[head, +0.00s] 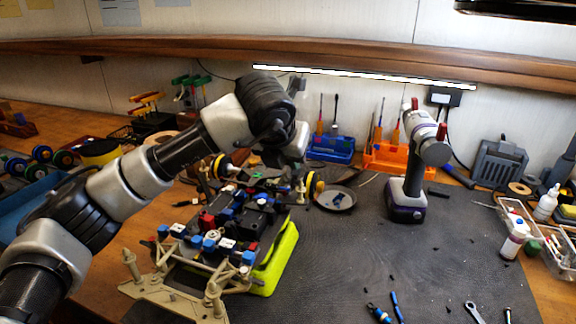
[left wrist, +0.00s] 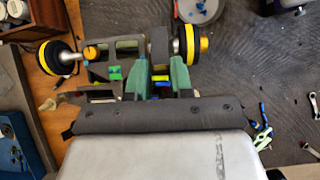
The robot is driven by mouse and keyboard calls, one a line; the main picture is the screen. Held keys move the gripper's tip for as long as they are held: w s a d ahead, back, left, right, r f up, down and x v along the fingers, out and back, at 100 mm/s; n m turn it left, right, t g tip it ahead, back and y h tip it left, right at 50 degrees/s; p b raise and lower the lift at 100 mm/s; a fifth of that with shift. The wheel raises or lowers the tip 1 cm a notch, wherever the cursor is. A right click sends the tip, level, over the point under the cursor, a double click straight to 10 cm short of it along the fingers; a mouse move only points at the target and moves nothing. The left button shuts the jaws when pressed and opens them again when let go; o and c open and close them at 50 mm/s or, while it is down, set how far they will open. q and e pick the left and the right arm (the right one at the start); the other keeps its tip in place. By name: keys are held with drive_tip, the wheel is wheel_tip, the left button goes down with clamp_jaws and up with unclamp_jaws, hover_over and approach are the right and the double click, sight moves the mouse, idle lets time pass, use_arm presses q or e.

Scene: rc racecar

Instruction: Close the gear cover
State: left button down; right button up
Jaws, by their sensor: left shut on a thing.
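The RC car (head: 225,225) sits on a bench stand with its dark chassis, tan suspension arms and red and blue parts showing. My left gripper reaches down over the car's far end in the head view, where my arm hides its fingertips. In the left wrist view its green fingers (left wrist: 160,76) are shut on a dark grey part (left wrist: 158,45), which looks like the gear cover, between the yellow-ringed wheel hubs. The cover's hinge and its exact angle cannot be made out. My right gripper is not in view.
A lime-green case (head: 275,262) lies under the car's right side. A cordless drill (head: 408,190) stands to the right, with a round dish (head: 335,198) between. Loose tools (head: 385,312) lie at the front. The mat's right middle is mostly clear.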

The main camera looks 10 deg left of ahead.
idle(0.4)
use_arm(q)
drive_tip(key=c, duration=1.1)
unclamp_jaws()
drive_tip(key=shift+s+r, duration=0.1)
drive_tip(key=b+v, duration=0.1)
drive_tip(key=v, duration=0.9)
drive_tip(key=shift+s+r, duration=0.2)
drive_tip(key=shift+s, duration=0.05)
